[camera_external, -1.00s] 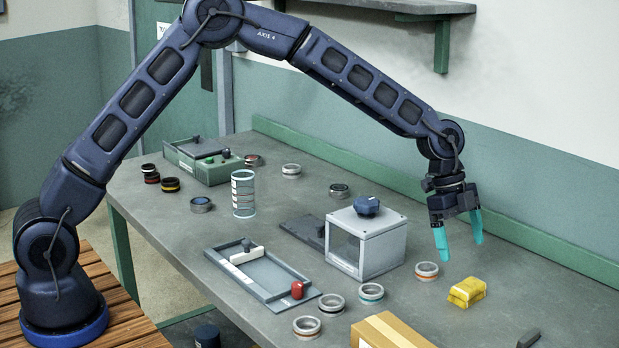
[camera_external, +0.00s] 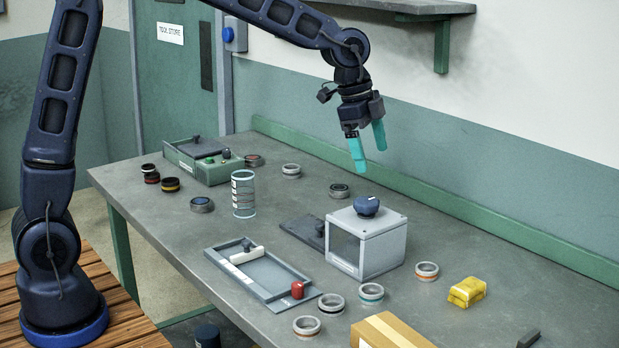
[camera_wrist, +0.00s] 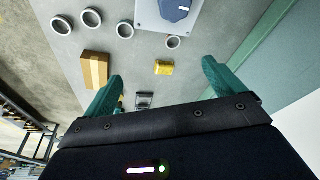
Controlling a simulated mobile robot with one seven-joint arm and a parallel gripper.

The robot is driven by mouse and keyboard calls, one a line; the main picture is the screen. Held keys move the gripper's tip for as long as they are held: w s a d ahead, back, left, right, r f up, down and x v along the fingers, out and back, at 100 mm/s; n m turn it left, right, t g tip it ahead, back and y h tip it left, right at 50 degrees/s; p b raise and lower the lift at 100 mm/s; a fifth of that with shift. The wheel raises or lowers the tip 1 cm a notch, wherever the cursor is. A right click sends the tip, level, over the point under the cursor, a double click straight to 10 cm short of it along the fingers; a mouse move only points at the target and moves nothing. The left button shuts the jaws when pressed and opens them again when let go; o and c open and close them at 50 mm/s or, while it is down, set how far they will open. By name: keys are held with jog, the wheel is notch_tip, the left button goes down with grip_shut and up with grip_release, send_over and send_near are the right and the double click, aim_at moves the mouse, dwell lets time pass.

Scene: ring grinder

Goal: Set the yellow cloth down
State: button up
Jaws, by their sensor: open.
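The yellow cloth (camera_external: 467,291) lies folded on the grey table at the right, apart from the things around it. It also shows in the wrist view (camera_wrist: 164,68), between and beyond my fingers. My gripper (camera_external: 368,152) is open and empty. It hangs in the air above and behind the grey box with the blue knob, up and to the left of the cloth. Its two teal fingers stand apart in the wrist view (camera_wrist: 160,80).
The grey box (camera_external: 378,245) with a blue knob stands mid-table. Several rings, one orange-banded (camera_external: 427,271), lie around it. A cardboard box (camera_external: 392,332) is at the front edge.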

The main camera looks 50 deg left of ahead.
jog(key=s+a+r+n+t+y, duration=0.1)
jog(key=s+a+r+n, duration=0.25)
jog(key=s+a, duration=0.5)
jog(key=s+a+r+n+t+y, duration=0.1)
jog(key=s+a+r+n, duration=0.3)
jog(key=s+a, duration=0.45)
jog(key=s+a+f+n, duration=0.1)
jog(key=s+a, duration=0.4)
jog(key=s, duration=0.5)
jog(key=s+a+f+n, duration=0.1)
jog(key=s+a+n, duration=0.3)
jog(key=s, duration=0.6)
jog(key=shift+a+f+t, duration=0.3)
jog(key=shift+a+f, duration=0.05)
jog(key=shift+o, duration=0.3)
jog(key=shift+n, duration=0.25)
dwell(2.2)
